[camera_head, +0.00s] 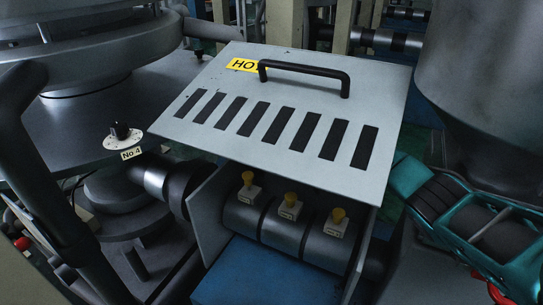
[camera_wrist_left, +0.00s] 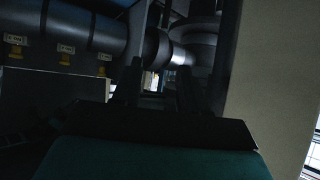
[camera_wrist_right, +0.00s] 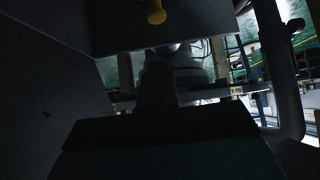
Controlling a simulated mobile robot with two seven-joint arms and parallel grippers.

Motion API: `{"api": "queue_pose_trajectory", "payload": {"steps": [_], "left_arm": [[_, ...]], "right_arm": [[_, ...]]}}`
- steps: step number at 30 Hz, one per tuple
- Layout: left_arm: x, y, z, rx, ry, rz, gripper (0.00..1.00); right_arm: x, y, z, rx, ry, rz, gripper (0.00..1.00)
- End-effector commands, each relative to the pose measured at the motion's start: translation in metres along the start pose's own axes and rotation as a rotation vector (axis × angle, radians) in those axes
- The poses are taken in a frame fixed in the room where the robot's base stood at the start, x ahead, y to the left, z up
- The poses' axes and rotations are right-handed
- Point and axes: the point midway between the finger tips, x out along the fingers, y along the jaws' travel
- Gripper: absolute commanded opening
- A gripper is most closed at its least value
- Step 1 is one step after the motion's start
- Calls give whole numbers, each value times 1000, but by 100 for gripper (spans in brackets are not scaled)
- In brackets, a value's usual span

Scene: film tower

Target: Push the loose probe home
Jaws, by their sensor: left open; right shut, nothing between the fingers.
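Three yellow-topped probes stand in a row on dark rollers under the slotted lid: the left probe (camera_head: 248,179), the middle probe (camera_head: 291,199) and the right probe (camera_head: 338,215). Each has a small pale tag. The left one seems to stand slightly higher, but I cannot be sure which is loose. The row also shows upside down in the left wrist view, at the upper left. My left gripper (camera_wrist_left: 157,85) is open and empty, apart from the probes. My right gripper (camera_wrist_right: 157,88) is shut and empty; one yellow probe top (camera_wrist_right: 155,12) shows above it in the right wrist view.
A grey slotted lid (camera_head: 225,128) marked HOT, with a black handle (camera_head: 305,72), overhangs the probes. A blue block (camera_head: 250,275) lies in front of them. A No 4 dial (camera_head: 122,134) is at left. A large grey vessel (camera_head: 485,90) stands at right, behind my teal arm.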

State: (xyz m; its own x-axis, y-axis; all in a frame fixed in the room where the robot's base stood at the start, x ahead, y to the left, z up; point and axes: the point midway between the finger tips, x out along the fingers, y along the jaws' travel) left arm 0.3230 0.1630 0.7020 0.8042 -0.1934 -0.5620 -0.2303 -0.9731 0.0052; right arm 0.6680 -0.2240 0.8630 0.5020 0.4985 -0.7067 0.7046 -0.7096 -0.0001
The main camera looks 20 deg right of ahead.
Motion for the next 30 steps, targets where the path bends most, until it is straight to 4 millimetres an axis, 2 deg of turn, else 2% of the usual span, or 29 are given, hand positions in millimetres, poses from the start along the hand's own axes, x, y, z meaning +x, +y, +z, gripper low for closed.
{"api": "queue_pose_trajectory", "payload": {"steps": [1,6,17,26,30], "left_arm": [[7,2,6,-1,2,5,43],[18,9,14,-6,5,24,43],[42,13,39,-8,16,37,43],[64,13,72,-5,9,38,43],[70,14,83,-6,-7,45,43]], "right_arm": [[11,-1,4,-1,1,-1,0],[30,0,4,-1,2,0,0],[66,0,4,-1,1,0,0],[92,0,4,-1,1,1,0],[105,0,18,0,-1,0,0]]}}
